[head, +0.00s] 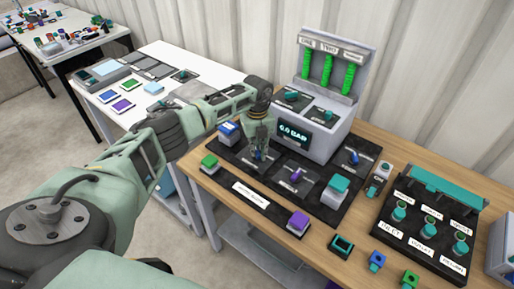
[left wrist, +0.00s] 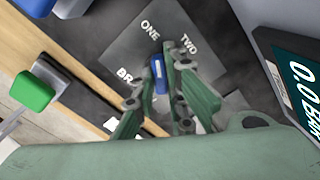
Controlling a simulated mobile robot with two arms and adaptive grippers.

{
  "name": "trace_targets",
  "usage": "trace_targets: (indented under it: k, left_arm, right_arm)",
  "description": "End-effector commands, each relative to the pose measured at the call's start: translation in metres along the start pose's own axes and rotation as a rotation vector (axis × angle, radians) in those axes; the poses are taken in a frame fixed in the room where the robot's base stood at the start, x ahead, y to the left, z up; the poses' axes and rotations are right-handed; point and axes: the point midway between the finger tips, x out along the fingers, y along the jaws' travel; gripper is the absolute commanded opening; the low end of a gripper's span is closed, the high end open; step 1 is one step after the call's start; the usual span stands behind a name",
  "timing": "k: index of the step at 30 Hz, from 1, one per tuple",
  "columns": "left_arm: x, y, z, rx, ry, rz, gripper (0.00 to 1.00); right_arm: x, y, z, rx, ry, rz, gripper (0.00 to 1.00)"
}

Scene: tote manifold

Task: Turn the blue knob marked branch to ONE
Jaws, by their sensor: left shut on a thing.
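The blue knob (left wrist: 159,75) sits on a dark grey plate (left wrist: 122,45) with the printed words ONE and TWO and a partly covered label starting "BR". My left gripper (left wrist: 163,72) is shut on the knob, with a finger on each side. In the left wrist view the knob's white line runs roughly toward ONE; the fingers partly hide the knob. In the head view my left gripper (head: 258,154) points down onto the left part of the black panel, and the knob is mostly hidden there. My right gripper is not in view.
A grey console (head: 325,133) with green columns and a 0.0 BAR display (head: 293,134) stands just behind the gripper. A purple knob (head: 295,176) and another blue knob (head: 354,157) are to the right. A green button (head: 209,161) and a blue button (head: 229,130) are close on the left.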

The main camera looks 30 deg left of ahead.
Motion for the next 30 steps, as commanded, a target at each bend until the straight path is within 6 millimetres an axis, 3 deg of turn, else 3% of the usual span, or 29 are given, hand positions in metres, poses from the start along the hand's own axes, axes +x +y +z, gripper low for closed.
trace_targets:
  k: [23, 24, 30]
  left_arm:
    - [-0.0003, -0.0003, 0.0005, -0.108, -0.001, -0.001, 0.00]
    - [-0.0003, -0.0004, 0.0005, -0.107, -0.001, -0.001, 0.14]
    - [-0.0002, -0.0004, 0.0003, -0.106, 0.000, -0.001, 0.30]
  right_arm:
    - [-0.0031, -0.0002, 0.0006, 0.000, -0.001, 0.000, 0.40]
    - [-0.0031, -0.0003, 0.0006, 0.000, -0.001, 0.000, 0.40]
    - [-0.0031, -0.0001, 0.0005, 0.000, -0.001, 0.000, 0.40]
